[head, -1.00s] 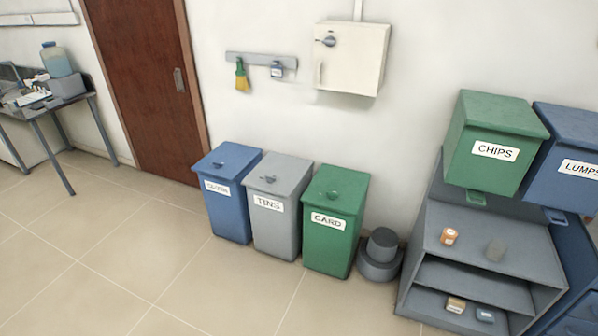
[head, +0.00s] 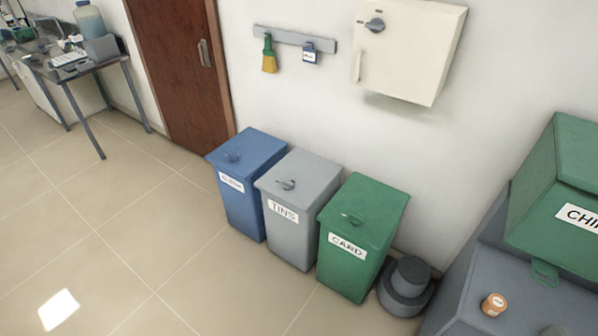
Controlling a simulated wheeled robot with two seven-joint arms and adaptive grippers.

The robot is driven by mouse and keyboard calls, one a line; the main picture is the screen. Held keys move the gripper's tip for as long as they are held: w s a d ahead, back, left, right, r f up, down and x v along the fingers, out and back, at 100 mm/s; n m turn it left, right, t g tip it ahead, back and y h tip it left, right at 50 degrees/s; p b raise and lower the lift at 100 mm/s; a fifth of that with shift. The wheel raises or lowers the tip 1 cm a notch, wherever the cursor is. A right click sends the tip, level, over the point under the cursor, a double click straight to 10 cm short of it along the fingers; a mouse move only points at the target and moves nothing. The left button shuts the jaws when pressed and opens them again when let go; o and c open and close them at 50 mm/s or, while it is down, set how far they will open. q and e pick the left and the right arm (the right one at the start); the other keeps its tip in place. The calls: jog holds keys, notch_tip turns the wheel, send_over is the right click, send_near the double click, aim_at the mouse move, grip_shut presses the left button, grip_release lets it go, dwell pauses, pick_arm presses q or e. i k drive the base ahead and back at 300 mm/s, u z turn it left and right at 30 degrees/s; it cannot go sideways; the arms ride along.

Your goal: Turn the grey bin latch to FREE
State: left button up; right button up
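The grey bin (head: 290,225) labelled TINS stands on the floor between a blue bin and a green bin. Its latch (head: 286,184) is a small dark knob on top of the lid; which way it is set is too small to read. The lid is shut. Neither of my grippers shows in the head view.
The blue bin (head: 240,195) stands left of the grey bin and the green CARD bin (head: 352,255) right of it, close together against the wall. A grey round stepped object (head: 408,285) stands beside the green bin. A grey shelf unit (head: 458,310) is at the right. Open tiled floor (head: 150,250) lies in front.

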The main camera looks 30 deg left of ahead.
aim_at(287, 186)
jog(key=u, duration=0.3)
jog(key=i, duration=0.75)
jog(key=u, duration=0.55)
